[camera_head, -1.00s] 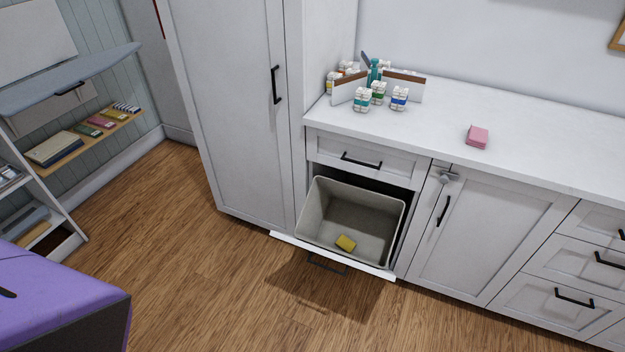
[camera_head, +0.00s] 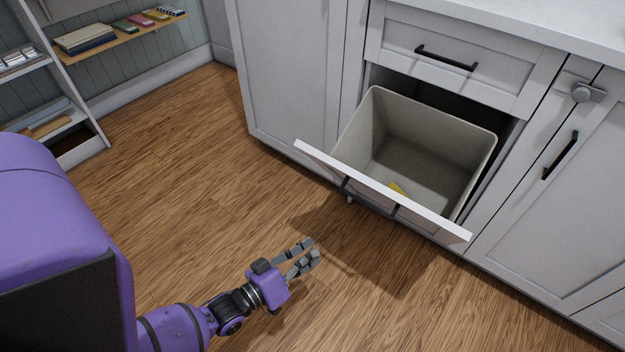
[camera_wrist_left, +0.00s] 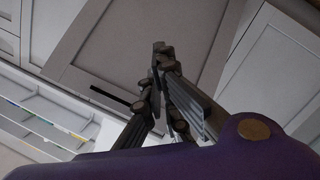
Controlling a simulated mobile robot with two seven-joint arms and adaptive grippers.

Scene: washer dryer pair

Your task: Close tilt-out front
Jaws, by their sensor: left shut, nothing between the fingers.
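The tilt-out front (camera_head: 375,188) is tipped open at the bottom of the white cabinet, with its top edge leaning out over the floor. Its black bar handle (camera_head: 369,199) is on the outer face. A grey bin (camera_head: 420,150) sits behind it with a yellow item (camera_head: 397,188) inside, partly hidden by the front. My left gripper (camera_head: 312,250) is shut and empty, in front of and to the lower left of the tilt-out front, apart from it. The gripper fingers (camera_wrist_left: 162,62) also show in the left wrist view. My right gripper is not in view.
A closed drawer (camera_head: 450,60) is above the bin, and a closed door (camera_head: 560,190) with a grey latch (camera_head: 582,93) is to the right. Shelves (camera_head: 75,130) stand at the far left. The wooden floor (camera_head: 200,200) between is clear.

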